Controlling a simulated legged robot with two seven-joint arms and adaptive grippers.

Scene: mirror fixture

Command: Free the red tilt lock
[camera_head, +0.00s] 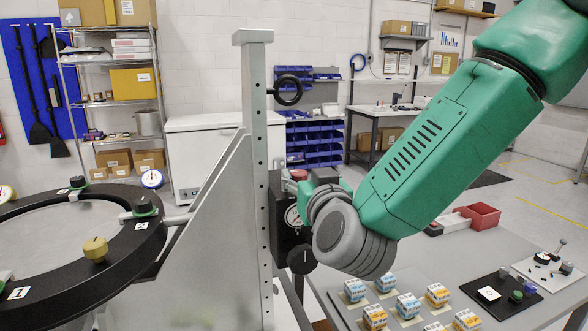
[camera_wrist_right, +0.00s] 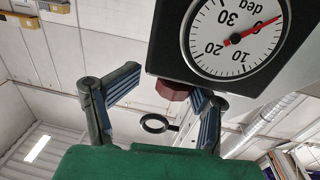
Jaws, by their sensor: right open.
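The red tilt lock (camera_wrist_right: 172,90) shows in the right wrist view as a dark red knob on the edge of the black dial housing. In the head view a small red part (camera_head: 299,174) shows at the top of that housing, beside the grey upright. My right gripper (camera_wrist_right: 167,86) is open; its two fingers stand apart on either side of the knob in the picture, with gaps visible. I cannot tell how deep it sits between them. In the head view my right gripper (camera_head: 322,180) is partly hidden by my wrist. My left gripper is out of view.
The dial (camera_wrist_right: 237,35) has a red needle. A grey upright (camera_head: 255,150) carries a black ring handle (camera_head: 289,90); a black knob (camera_head: 302,260) sits below the housing. A black-rimmed ring (camera_head: 130,238) is at left. Small boxes (camera_head: 408,305) stand on the table at lower right.

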